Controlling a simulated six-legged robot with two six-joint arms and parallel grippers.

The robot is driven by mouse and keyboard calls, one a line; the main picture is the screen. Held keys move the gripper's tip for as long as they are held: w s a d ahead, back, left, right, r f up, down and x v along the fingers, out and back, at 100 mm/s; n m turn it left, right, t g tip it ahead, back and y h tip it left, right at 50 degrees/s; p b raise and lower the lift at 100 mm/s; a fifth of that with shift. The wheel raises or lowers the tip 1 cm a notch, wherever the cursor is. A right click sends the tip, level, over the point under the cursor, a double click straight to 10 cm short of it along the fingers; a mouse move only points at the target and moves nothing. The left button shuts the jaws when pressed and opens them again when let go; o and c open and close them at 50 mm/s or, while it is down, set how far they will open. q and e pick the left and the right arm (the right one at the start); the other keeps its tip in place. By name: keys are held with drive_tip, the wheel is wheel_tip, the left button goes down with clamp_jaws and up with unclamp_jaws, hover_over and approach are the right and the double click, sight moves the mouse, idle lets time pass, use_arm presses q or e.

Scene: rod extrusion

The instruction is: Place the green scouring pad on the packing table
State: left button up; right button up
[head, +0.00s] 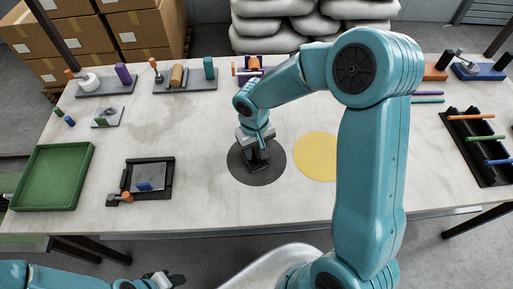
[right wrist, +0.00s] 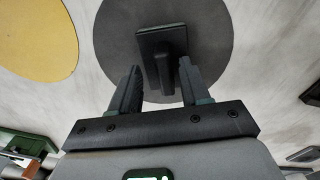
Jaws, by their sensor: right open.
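My right gripper (head: 258,150) is over the dark round mat (head: 272,176) on the pale packing table (head: 200,120). In the right wrist view my right gripper (right wrist: 158,88) is open, its two fingers apart. A dark flat piece with a raised handle (right wrist: 166,50) lies on the mat, just beyond and between the fingertips.
A yellow round mat (head: 316,157) lies right of the dark mat. A green tray (head: 52,178) and a black-framed fixture (head: 148,176) are at left. Several fixtures line the back, including one with a green block (head: 209,68). A black rack (head: 480,145) holds rods at right.

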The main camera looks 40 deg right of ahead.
sight(255, 151)
wheel_tip(255, 151, up, 11)
drive_tip(key=shift+a+r, duration=0.2)
drive_tip(key=shift+a, duration=0.1)
idle(0.4)
